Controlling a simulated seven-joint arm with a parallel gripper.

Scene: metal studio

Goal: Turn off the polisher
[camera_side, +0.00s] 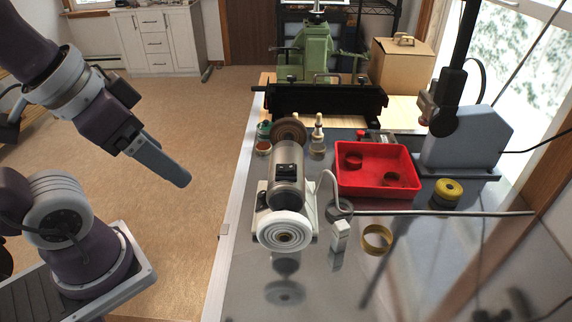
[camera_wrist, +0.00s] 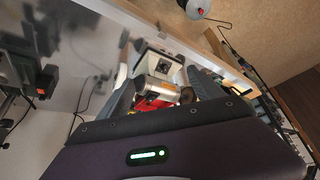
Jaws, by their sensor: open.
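The polisher (camera_side: 287,182) stands on the metal table, a grey motor with a white buffing wheel (camera_side: 285,231) at the near end and a brown wheel (camera_side: 289,131) at the far end. A black switch plate (camera_side: 288,172) sits on top of its body; its position is too small to tell. My gripper (camera_side: 184,179) is in the air left of the polisher, apart from it, over the floor beside the table. In the wrist view the polisher (camera_wrist: 160,66) shows between and beyond my two fingers, which stand apart with nothing between them. The gripper is open and empty.
A red tray (camera_side: 376,192) with brass rings lies right of the polisher. A brass ring (camera_side: 376,240), a small white block (camera_side: 340,235) and a yellow roll (camera_side: 447,192) lie nearby. Small bottles (camera_side: 318,138) stand behind it. A grey-blue machine (camera_side: 468,140) stands at the right.

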